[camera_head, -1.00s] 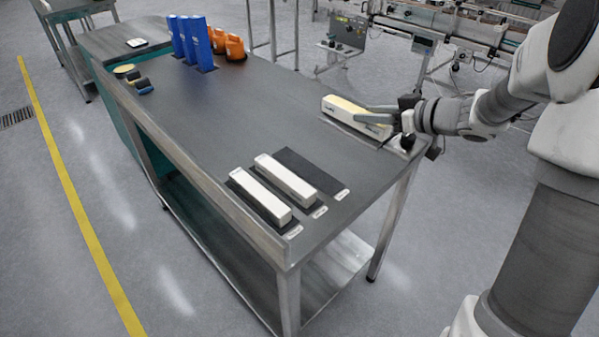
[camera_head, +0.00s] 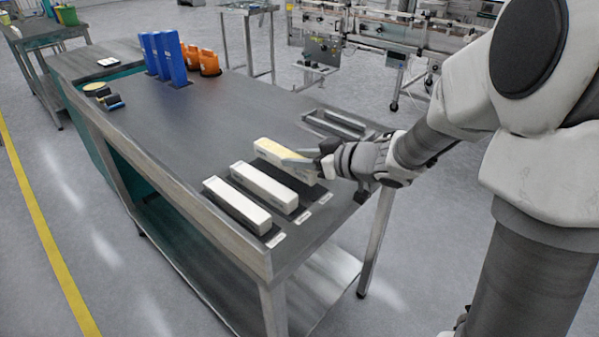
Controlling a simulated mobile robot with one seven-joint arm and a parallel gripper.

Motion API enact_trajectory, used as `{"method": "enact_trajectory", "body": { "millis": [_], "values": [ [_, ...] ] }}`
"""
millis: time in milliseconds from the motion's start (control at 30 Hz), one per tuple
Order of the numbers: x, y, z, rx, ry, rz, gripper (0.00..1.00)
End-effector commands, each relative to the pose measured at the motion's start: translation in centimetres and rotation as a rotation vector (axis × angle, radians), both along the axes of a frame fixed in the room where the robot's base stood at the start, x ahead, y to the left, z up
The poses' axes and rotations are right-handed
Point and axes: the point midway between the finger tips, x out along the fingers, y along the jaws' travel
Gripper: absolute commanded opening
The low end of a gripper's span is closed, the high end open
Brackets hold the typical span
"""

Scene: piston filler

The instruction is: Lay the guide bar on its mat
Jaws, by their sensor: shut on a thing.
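The guide bar (camera_head: 270,151) is a long block with a pale yellow top. My gripper (camera_head: 297,160) is shut on it near its right end. The bar is over or on the dark third mat (camera_head: 307,189), parallel to the two bars beside it.
An empty holder (camera_head: 340,124) sits at the table's right edge. The middle of the grey table (camera_head: 200,120) is clear.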

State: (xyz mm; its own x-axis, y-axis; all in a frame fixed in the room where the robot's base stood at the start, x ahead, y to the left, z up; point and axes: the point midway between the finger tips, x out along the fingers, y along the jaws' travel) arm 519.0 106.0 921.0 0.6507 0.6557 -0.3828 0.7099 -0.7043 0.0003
Motion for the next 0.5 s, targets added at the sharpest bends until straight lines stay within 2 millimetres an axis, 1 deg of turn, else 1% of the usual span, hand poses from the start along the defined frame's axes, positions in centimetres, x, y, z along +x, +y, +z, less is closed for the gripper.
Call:
{"method": "enact_trajectory", "body": {
  "millis": [33, 133, 400, 500],
  "values": [
    [0.0, 0.0, -1.4, 0.002, 0.002, 0.000, 0.00],
    [0.0, 0.0, -2.5, 0.002, 0.001, -0.001, 0.00],
    [0.0, 0.0, -2.4, 0.001, -0.001, 0.000, 0.00],
    [0.0, 0.0, -2.7, 0.001, 0.000, 0.000, 0.00]
  ]
}}
